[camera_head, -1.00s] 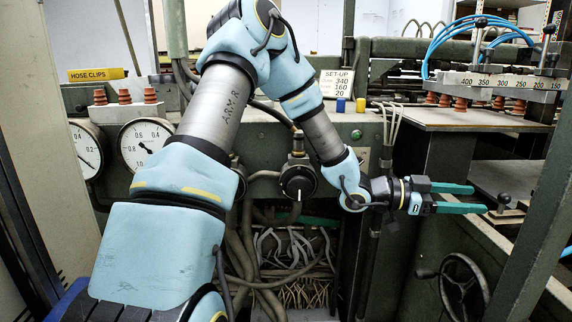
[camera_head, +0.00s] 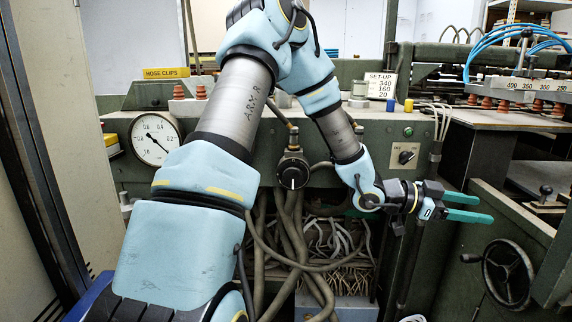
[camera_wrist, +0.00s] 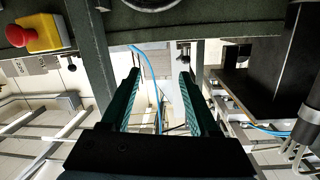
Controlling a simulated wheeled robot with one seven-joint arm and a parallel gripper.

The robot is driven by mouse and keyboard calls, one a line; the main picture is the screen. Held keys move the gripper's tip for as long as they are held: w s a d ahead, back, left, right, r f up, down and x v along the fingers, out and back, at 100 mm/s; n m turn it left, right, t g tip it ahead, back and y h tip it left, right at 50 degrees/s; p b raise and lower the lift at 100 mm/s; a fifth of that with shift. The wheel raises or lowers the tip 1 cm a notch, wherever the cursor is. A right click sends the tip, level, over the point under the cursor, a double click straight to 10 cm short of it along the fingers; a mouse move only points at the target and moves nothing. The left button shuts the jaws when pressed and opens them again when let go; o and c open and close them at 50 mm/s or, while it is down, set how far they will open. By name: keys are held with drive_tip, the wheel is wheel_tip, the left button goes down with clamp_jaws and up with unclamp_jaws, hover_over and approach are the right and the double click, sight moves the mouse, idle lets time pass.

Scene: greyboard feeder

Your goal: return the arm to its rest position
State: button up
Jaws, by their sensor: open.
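My arm reaches across the front of the machine in the head view, bent at the elbow, with its forearm sloping down to the right. My gripper (camera_head: 468,207) points right, with its two green fingers apart and nothing between them. It is in the air to the left of the handwheel (camera_head: 508,274) and a little above it. In the wrist view the fingers (camera_wrist: 157,95) also show apart with an empty gap.
The machine's green front panel carries a round gauge (camera_head: 154,138), a black knob (camera_head: 293,172) and an ON/OFF switch (camera_head: 405,156). Loose hoses (camera_head: 290,240) hang below. A set-up card (camera_head: 380,86) stands on top. A red stop button (camera_wrist: 17,35) shows in the wrist view.

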drive_tip(key=w+a+f+n+t+y, duration=0.4)
drive_tip(key=w+a+f+t, duration=0.1)
drive_tip(key=w+a, duration=0.3)
drive_tip(key=w+a+f+n+t+y, duration=0.15)
drive_tip(key=a+n+y, duration=0.25)
drive_tip(key=a, duration=0.7)
drive_tip(key=w+a+f+n+t+y, duration=0.1)
drive_tip(key=w+a+n+t+y, duration=0.2)
drive_tip(key=a, duration=0.7)
drive_tip(key=s+a+r+n+g+y, duration=0.1)
drive_tip(key=s+a+n+g+y, duration=0.1)
drive_tip(key=s+a+n, duration=0.2)
drive_tip(key=s+a+n+g+y, duration=0.3)
drive_tip(key=s+a+n, duration=0.2)
drive_tip(key=s+a, duration=0.3)
drive_tip(key=a, duration=0.4)
drive_tip(key=shift+s+a+r, duration=0.3)
drive_tip(key=shift+r, duration=0.1)
drive_tip(key=shift+g, duration=0.25)
